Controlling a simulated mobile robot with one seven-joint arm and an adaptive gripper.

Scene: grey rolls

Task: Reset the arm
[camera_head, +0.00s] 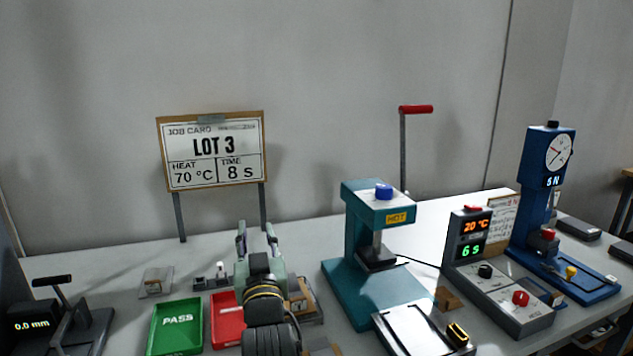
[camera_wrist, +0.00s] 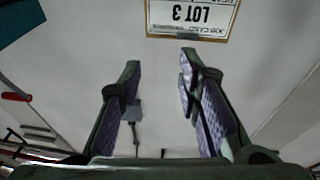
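My gripper (camera_head: 256,240) is raised at the middle of the bench in the head view, with its two fingers pointing up and away toward the wall. In the wrist view my gripper (camera_wrist: 160,75) shows its two purple-padded fingers spread apart with nothing between them. The job card (camera_head: 213,152) stands behind it, reading LOT 3, heat 70 °C, time 8 s. The job card also shows upside down at the top of the wrist view (camera_wrist: 192,15). My arm hides part of the bench and of the red tray.
A green PASS tray (camera_head: 176,327) and a red tray (camera_head: 228,318) lie left of my arm. A teal hot press (camera_head: 366,240), a control box reading 20 °C and 6 s (camera_head: 490,270) and a blue force gauge stand (camera_head: 545,210) stand right. A 0.0 mm gauge (camera_head: 65,318) sits far left.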

